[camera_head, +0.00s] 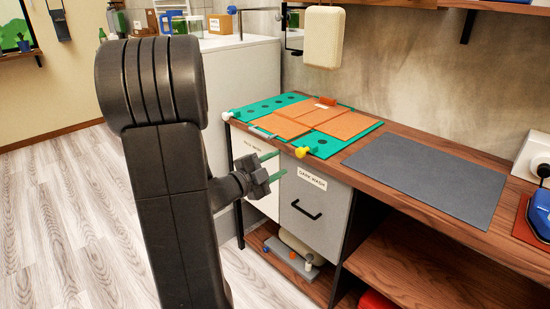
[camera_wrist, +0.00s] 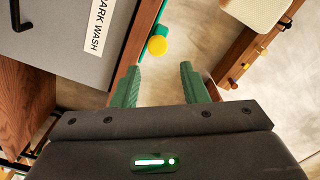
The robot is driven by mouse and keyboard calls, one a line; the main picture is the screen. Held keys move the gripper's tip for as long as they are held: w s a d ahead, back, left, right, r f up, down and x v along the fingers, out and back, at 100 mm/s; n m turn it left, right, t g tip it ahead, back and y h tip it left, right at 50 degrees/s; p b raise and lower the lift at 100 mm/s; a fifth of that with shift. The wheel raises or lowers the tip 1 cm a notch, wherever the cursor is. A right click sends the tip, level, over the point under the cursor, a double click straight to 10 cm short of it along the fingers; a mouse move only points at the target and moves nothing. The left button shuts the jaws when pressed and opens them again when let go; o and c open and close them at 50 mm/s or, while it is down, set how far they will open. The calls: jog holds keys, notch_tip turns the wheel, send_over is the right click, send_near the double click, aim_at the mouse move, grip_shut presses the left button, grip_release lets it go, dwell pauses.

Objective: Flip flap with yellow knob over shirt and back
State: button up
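A green folding board (camera_head: 275,104) lies on the wooden counter with an orange shirt (camera_head: 345,125) spread over its middle. The yellow knob (camera_head: 301,152) sits at the board's front edge, on the right green flap (camera_head: 325,144), which lies flat. The knob also shows in the wrist view (camera_wrist: 157,46), ahead of the fingertips. A white knob (camera_head: 227,116) is at the board's left front corner. My gripper (camera_head: 279,163) is open and empty, in front of the counter, just left of and below the yellow knob. Its green fingers (camera_wrist: 159,68) are apart in the wrist view.
A dark grey mat (camera_head: 428,176) lies on the counter right of the board. Below are bins, one labelled "DARK WASH" (camera_head: 313,205). A cream box (camera_head: 324,37) hangs above the board's back. A blue device (camera_head: 539,213) stands at far right.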

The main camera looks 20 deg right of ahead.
aim_at(299, 149)
jog(key=x, duration=0.9)
jog(key=shift+d, duration=0.35)
jog(key=c, duration=0.6)
jog(key=r+n+p, duration=0.1)
jog(key=p, duration=0.1)
jog(key=shift+w+r+p, duration=0.1)
jog(key=shift+r+p, duration=0.1)
jog(key=shift+p, duration=0.1)
jog(key=shift+c, duration=0.2)
jog(key=shift+r+n+p, duration=0.2)
jog(key=shift+n+p, duration=0.7)
jog(key=shift+n, duration=0.1)
